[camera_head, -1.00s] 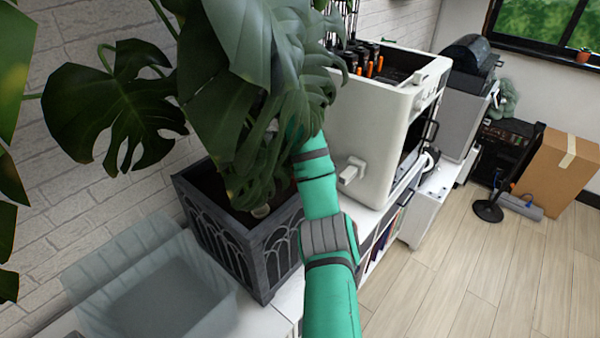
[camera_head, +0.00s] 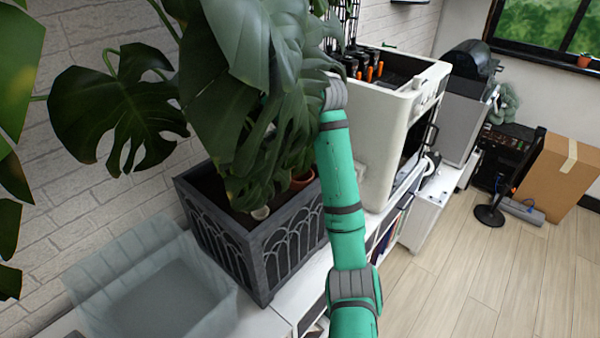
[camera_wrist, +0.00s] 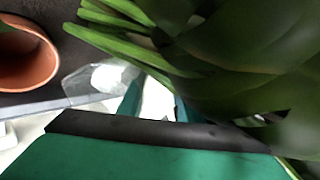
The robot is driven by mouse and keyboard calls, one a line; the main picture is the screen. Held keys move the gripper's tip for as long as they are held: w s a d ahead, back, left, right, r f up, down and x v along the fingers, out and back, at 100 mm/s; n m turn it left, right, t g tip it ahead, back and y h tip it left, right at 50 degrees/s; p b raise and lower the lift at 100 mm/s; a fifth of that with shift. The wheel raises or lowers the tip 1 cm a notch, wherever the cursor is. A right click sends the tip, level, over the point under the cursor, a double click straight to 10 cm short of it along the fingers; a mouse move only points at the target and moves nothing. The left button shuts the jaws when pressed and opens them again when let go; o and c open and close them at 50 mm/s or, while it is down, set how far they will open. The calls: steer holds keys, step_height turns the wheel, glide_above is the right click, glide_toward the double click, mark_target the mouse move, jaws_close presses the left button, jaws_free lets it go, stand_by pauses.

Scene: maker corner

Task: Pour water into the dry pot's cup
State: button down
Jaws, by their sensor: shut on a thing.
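My gripper (camera_wrist: 155,100) shows in the wrist view, its teal fingers partly covered by leaves. It is shut on a clear, glassy vessel (camera_wrist: 98,78), of which only part shows. I cannot tell how much water it holds. A terracotta pot (camera_wrist: 25,60) is at the left of the wrist view, apart from the vessel. In the head view a terracotta pot (camera_head: 302,180) and a small pale pot (camera_head: 261,212) stand in the dark planter box (camera_head: 252,240), below the leaves. The gripper is hidden by leaves there. Which pot is dry cannot be told.
Large monstera leaves (camera_head: 260,60) hang over the planter and crowd my gripper. A translucent bin (camera_head: 165,300) stands left of the planter. A white machine (camera_head: 385,125) stands close on the right.

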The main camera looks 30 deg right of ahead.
steer(key=shift+s+d+t+y+b, duration=0.15)
steer(key=shift+s+t+y+b, duration=0.2)
steer(key=shift+t, duration=0.35)
steer(key=shift+s+d+r+t+b, duration=0.2)
steer(key=shift+s+r+t+b, duration=0.2)
steer(key=shift+b, duration=0.5)
stand_by(0.7)
steer(key=shift+a+r, duration=0.1)
steer(key=shift+a, duration=0.05)
stand_by(0.4)
steer(key=shift+s+d+r+t+y+b, duration=0.1)
steer(key=shift+d+r+t+y+b, duration=0.15)
steer(key=shift+t+b, duration=0.3)
steer(key=shift+a, duration=0.1)
steer(key=shift+w+a+f+g+h, duration=0.35)
steer(key=shift+w+f+g, duration=0.2)
steer(key=shift+g, duration=0.5)
steer(key=shift+w+g+h, duration=0.25)
steer(key=shift+w+g, duration=0.05)
steer(key=shift+g, duration=0.3)
steer(key=shift+w+d+f+g+h, duration=0.1)
steer(key=shift+f+g+h, duration=0.15)
steer(key=shift+g, duration=0.55)
steer(key=shift+w+g+h, duration=0.25)
steer(key=shift+w+g, duration=0.05)
steer(key=shift+g, duration=0.2)
